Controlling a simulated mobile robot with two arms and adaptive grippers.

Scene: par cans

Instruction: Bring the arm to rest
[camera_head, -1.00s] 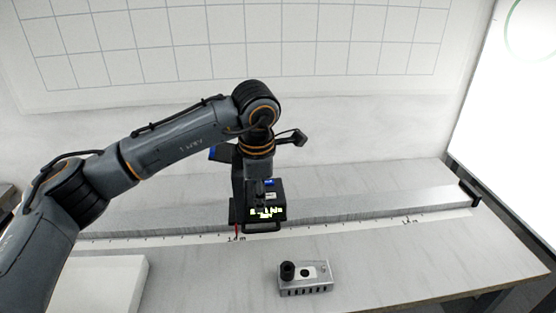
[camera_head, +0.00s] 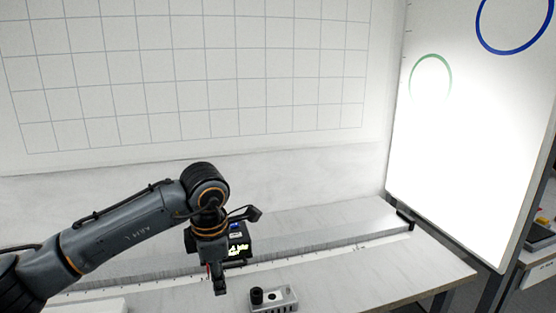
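My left arm (camera_head: 130,230) comes in from the left, grey with orange rings, its wrist bent downward. My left gripper (camera_head: 219,287) points down in front of the bench rail, small and dark. Whether its fingers are open or shut is not clear, and I see nothing plainly held in it. My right gripper is not in view.
A grey metal block with a black knob (camera_head: 257,296) sits on the bench (camera_head: 350,284) right of the gripper. A long rail (camera_head: 330,229) with a scale runs behind it. A bright whiteboard (camera_head: 465,130) stands at the right. The right part of the bench is clear.

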